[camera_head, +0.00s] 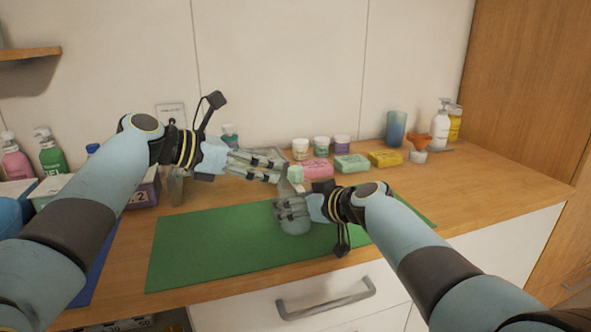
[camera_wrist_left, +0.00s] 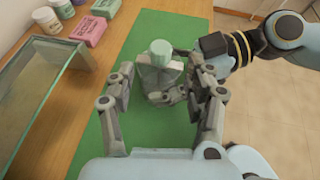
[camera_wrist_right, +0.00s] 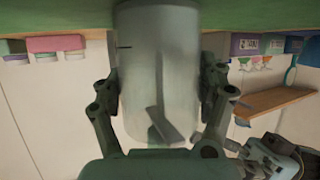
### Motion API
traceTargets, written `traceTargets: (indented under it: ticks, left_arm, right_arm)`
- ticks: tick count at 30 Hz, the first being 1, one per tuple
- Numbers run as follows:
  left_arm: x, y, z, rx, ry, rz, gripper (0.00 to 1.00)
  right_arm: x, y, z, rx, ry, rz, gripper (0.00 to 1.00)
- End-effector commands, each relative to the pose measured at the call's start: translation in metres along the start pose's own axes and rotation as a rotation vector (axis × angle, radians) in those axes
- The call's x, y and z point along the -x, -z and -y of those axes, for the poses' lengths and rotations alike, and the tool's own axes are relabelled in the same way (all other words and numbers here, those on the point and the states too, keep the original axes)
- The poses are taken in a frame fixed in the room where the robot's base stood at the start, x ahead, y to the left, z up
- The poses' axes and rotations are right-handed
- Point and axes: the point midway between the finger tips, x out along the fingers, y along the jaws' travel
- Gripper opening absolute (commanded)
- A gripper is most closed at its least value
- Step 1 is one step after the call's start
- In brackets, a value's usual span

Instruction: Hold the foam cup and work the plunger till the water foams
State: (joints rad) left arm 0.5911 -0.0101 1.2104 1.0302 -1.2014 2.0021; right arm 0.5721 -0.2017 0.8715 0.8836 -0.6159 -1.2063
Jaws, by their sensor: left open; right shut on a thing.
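The clear foam cup (camera_head: 294,226) stands on the green mat (camera_head: 200,255). Its pale green plunger knob (camera_head: 295,173) is at the top; the knob (camera_wrist_left: 161,47) also shows in the left wrist view. My right gripper (camera_head: 280,210) is shut around the cup's body; in the right wrist view the cup (camera_wrist_right: 158,60) fills the space between the fingers. My left gripper (camera_head: 280,169) is open beside the top of the cup, with its fingers pointing at the knob and apart on either side in its wrist view. I cannot make out foam inside.
Pink (camera_head: 316,169), green (camera_head: 352,163) and yellow (camera_head: 385,159) soap boxes lie behind the cup, with small jars (camera_head: 321,145) beyond. A glass stand (camera_wrist_left: 45,90) is near the left gripper. A blue tumbler (camera_head: 396,128) and bottles stand right. The mat's left part is clear.

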Motion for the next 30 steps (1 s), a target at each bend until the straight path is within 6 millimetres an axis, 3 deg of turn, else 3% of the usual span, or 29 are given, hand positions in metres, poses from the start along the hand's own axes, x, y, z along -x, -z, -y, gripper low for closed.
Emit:
traceTargets:
  ticks: [6,12,24,30]
  left_arm:
    - [-0.049,-0.001,0.001,0.003,0.003,0.000,0.53]
    - [-0.073,0.000,0.000,0.002,0.002,-0.001,0.53]
    - [-0.081,0.000,0.001,0.000,0.001,-0.002,0.53]
    - [-0.081,0.000,0.001,0.000,0.001,-0.002,0.28]
  right_arm:
    - [0.000,-0.001,0.000,0.000,-0.001,0.001,0.31]
    - [0.000,-0.001,0.000,0.000,-0.001,0.001,0.31]
    - [0.000,-0.001,0.000,0.000,0.000,0.001,0.31]
    - [0.000,-0.001,0.000,0.000,0.000,0.001,0.31]
